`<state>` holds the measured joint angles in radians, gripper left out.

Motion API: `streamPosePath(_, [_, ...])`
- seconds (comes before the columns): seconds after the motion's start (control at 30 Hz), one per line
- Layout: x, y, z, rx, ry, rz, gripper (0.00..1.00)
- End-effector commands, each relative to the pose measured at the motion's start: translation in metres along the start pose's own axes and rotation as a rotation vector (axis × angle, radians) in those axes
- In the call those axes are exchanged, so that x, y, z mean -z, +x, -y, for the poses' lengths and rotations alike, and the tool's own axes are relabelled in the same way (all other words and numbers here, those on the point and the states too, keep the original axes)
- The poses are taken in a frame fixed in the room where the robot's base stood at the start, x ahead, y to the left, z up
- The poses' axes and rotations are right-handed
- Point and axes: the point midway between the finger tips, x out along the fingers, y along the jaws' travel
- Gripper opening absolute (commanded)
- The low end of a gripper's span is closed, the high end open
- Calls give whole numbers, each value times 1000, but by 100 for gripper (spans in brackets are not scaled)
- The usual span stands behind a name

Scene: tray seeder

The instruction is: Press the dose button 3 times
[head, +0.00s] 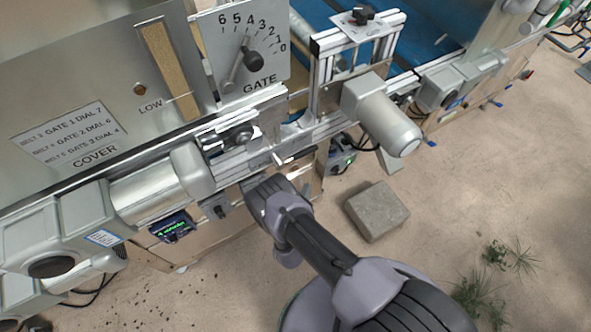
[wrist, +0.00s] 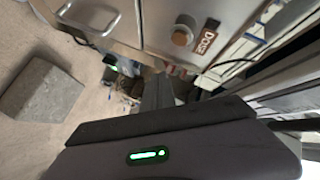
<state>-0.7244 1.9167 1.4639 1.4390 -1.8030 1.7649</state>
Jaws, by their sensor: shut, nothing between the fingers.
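The dose button (wrist: 181,37) is a round brownish knob on a grey metal panel in the wrist view. The DOSE label (wrist: 207,37) is just right of it. My gripper (wrist: 160,78) is shut and empty, its dark fingers pointing up the picture. The fingertips appear below the button and a little left of it, apart from it in the picture. The depth between them is hard to tell. In the head view my arm reaches up to the machine's front rail; the fingertips and the button cannot be made out there.
A gate dial (head: 253,62) and a cover panel (head: 70,95) stand above the rail in the head view. Grey motors (head: 385,120) stick out along the front. A stone block (head: 377,210) lies on the sandy floor, which is otherwise mostly open at right.

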Motion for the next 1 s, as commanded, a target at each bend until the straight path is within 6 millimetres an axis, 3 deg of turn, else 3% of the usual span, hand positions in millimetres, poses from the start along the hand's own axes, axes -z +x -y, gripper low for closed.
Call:
streamPosePath(0.63, [0, 0, 0, 0, 0, 0, 0])
streamPosePath(0.8, [12, -18, -18, -2, -3, 0, 0])
streamPosePath(1.0, [20, -27, -20, 1, 0, 0, 0])
